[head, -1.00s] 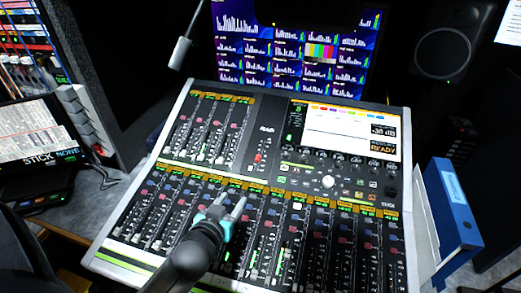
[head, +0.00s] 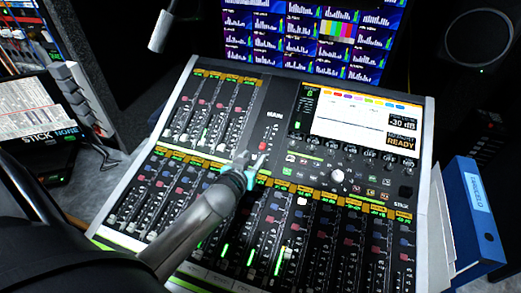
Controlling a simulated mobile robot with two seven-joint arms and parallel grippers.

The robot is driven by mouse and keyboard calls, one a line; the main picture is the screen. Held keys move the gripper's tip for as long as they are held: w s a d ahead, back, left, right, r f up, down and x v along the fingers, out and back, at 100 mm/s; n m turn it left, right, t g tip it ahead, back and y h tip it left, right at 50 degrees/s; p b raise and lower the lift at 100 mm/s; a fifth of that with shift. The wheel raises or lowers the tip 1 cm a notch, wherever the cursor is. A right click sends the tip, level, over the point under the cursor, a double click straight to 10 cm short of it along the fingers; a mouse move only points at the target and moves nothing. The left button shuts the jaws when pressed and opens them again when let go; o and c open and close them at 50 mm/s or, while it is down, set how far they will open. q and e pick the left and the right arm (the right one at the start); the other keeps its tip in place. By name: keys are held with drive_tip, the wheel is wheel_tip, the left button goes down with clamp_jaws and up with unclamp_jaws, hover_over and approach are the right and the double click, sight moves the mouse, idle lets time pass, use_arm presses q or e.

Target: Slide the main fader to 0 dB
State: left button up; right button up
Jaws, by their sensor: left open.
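The mixing console (head: 432,115) fills the middle of the view. Its main fader strip, labelled MAIN, runs down the dark panel between the upper left fader bank and the screen. The red main fader cap (head: 263,146) sits low on that strip. The console screen (head: 355,116) reads -30 dB, with READY below it. My left gripper (head: 251,159), with pale teal fingers, is open and empty, pointing up the console. Its fingertips are just below and beside the red cap; whether they touch it I cannot tell. My right gripper is not in view.
Several channel faders (head: 215,107) lie left of the main strip, and more fill the rows below, under my left arm. A white knob (head: 337,176) is to the right. A blue binder (head: 470,205) stands at the console's right side. A microphone (head: 160,30) hangs above the upper left.

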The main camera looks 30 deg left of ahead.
sight(262, 147)
use_arm(q)
drive_tip(key=b+x, duration=0.1)
drive_tip(key=x, duration=0.6)
drive_tip(key=shift+w+f, duration=0.1)
drive_tip(key=shift+w, duration=0.1)
clamp_jaws()
idle(1.3)
